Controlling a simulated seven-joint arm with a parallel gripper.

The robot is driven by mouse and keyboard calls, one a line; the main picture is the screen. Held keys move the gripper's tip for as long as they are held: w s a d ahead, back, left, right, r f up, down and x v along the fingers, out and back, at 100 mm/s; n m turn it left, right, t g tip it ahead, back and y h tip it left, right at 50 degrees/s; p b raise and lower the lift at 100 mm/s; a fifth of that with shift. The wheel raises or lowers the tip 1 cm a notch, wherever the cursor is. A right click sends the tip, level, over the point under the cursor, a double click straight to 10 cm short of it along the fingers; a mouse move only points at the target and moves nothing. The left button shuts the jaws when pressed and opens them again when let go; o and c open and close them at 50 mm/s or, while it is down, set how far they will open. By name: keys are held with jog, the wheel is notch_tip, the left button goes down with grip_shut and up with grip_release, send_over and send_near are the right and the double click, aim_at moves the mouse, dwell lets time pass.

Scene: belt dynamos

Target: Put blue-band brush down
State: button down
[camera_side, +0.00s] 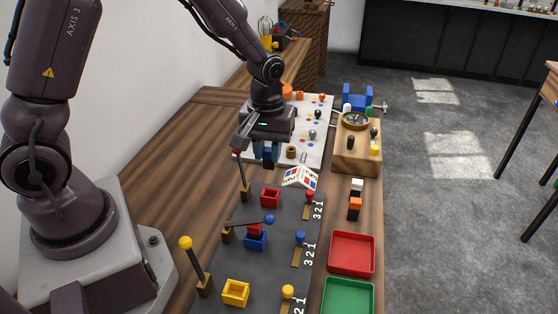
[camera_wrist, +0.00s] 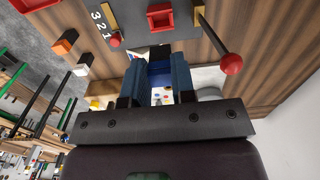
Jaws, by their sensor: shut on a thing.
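My gripper (camera_side: 267,153) is shut and points down above the far end of the dark mat, close to the white board. In the wrist view, the blue-band brush (camera_wrist: 160,68), a small block with a black end and a blue part, sits between the two blue-grey fingers. In the side view the fingers mostly hide the brush, and I cannot tell whether it touches anything below. An orange-and-black brush (camera_side: 355,207) and a white-and-black brush (camera_side: 357,187) stand on the table right of the mat. They also show in the wrist view, the orange one (camera_wrist: 66,42) and the white one (camera_wrist: 82,70).
The dark mat (camera_side: 262,220) carries a red holder (camera_side: 270,197), a blue holder (camera_side: 256,241), a yellow holder (camera_side: 235,292) and ball-topped levers. A red tray (camera_side: 352,253) and a green tray (camera_side: 347,298) lie to the right. A folded card (camera_side: 299,177) stands near my gripper.

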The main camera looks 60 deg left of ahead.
jog(key=s+d+r, duration=0.1)
jog(key=s+d, duration=0.2)
jog(key=d, duration=0.5)
jog(key=s+d+r, duration=0.1)
jog(key=s+d, duration=0.2)
jog(key=d, duration=0.4)
send_over(350, 259)
jog(key=f, duration=0.9)
jog(key=shift+s+f, duration=0.25)
jog(key=shift+f, duration=0.1)
jog(key=shift+w+f, duration=0.2)
jog(key=shift+f, duration=1.65)
